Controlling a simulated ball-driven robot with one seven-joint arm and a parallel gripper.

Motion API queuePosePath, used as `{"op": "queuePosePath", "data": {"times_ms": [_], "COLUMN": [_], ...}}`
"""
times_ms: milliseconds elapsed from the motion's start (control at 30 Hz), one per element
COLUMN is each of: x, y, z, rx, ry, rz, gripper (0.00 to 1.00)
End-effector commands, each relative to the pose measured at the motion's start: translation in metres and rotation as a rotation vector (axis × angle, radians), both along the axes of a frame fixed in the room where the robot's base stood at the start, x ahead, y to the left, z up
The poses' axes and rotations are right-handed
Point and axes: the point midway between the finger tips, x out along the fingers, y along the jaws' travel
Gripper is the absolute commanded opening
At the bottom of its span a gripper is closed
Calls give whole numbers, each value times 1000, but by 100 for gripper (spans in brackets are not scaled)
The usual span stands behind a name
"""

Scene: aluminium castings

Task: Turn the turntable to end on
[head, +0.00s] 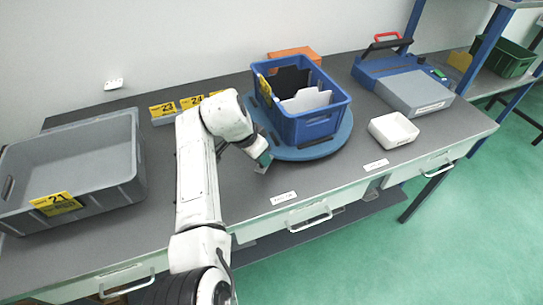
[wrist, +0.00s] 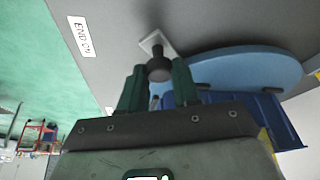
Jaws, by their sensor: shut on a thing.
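The turntable (head: 318,152) is a round blue disc on the grey bench, with a blue crate (head: 313,127) on top. The crate holds white and dark pieces. In the wrist view, the turntable (wrist: 240,65) lies right of my gripper. My gripper (wrist: 158,78) has two green fingers closed around a dark round knob (wrist: 158,67) on a light plate by the disc's edge. In the head view my gripper (head: 264,161) is at the disc's front left rim, and the knob is not clear. A label reading END-ON (wrist: 81,37) lies on the bench, upper left in the wrist view.
A grey bin (head: 70,165) with a yellow 21 tag stands at the left. Right of the turntable are a white box (head: 393,130) and a grey case (head: 414,92). An orange box (head: 294,54) is behind the crate. Bench labels (head: 283,198) lie along the front edge.

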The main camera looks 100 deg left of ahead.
Motion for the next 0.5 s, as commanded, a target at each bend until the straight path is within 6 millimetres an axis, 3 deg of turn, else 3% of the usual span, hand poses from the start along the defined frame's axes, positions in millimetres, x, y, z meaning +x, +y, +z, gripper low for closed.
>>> {"op": "queuePosePath", "data": {"times_ms": [433, 467, 500], "x": [-6, -6, -6], "y": [2, 2, 1], "z": [1, 2, 1], "rx": [6, 6, 6], "ry": [6, 6, 6], "rz": [0, 0, 0], "gripper": [0, 32, 36]}}
